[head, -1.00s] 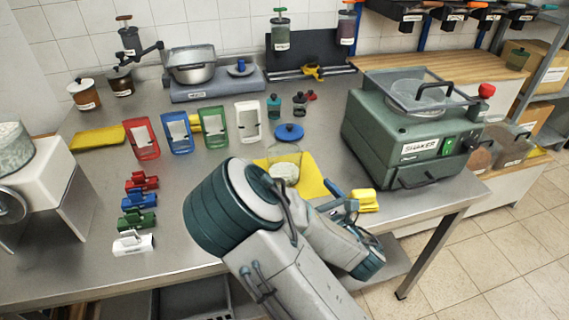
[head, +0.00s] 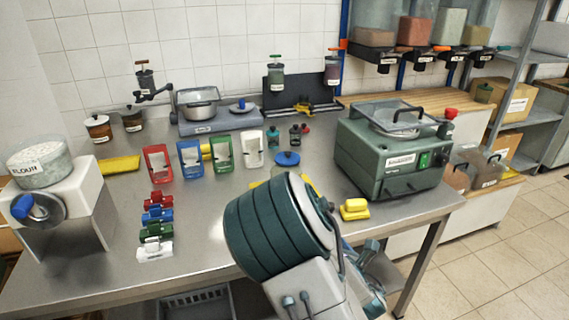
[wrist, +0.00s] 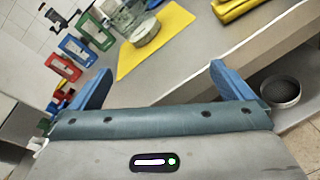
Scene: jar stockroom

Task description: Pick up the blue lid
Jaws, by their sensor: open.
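A round blue lid (head: 287,158) with a knob sits on top of a clear glass jar in the middle of the table in the head view. My arm hides most of this jar there. The jar (wrist: 143,32) stands on a yellow cloth (wrist: 165,35) in the wrist view, where its top is cut off and the lid does not show. A second blue lid-like piece (head: 241,106) rests on the grey-blue stand beside the steel pan. My gripper (wrist: 161,70) is open and empty, its blue fingers apart, short of the jar near the table's front edge.
Red, blue, green and white frames (head: 205,157) stand left of the jar, with coloured clips (head: 156,228) nearer the front. Small dark jars (head: 296,135) stand behind.

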